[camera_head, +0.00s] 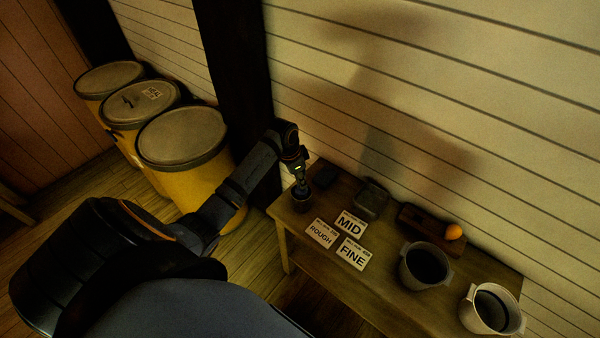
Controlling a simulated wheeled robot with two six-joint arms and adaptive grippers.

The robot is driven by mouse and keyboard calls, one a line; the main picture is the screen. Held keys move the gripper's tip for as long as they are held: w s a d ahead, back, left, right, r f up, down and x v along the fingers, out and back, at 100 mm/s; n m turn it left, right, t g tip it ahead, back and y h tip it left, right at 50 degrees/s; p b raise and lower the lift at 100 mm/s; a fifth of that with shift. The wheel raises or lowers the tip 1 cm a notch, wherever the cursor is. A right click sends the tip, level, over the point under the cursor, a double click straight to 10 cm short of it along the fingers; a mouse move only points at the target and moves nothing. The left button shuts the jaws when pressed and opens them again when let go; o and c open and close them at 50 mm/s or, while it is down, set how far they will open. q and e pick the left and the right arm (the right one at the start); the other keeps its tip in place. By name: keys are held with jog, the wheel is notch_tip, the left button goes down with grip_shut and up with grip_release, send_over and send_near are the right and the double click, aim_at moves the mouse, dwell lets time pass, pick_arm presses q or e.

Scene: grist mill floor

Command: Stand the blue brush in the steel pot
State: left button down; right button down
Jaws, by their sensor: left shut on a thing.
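My left gripper (300,177) points down over the far left end of the wooden table (390,287). It is shut on a small dark thing (301,201) at or just above the table top. This may be the blue brush, but its colour and shape are too dark to tell. Two open pots with side handles stand at the right: a dark grey pot (406,271) and a paler metal pot (471,312) nearer the right end. I cannot tell for sure which is the steel pot. Both are well to the right of my left gripper. My right gripper is not in view.
Cards marked MID (349,224), ROUGH (320,233) and FINE (352,254) lie mid-table. Behind are a grey tin (370,198), a brown tray (420,220) and an orange ball (453,232). Yellow drums (185,180) stand left; a plank wall (430,90) closes the back.

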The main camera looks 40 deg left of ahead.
pick_arm(q)
jog(key=c, duration=1)
grip_release()
jog(key=shift+c, duration=0.2)
jog(key=v, duration=1.2)
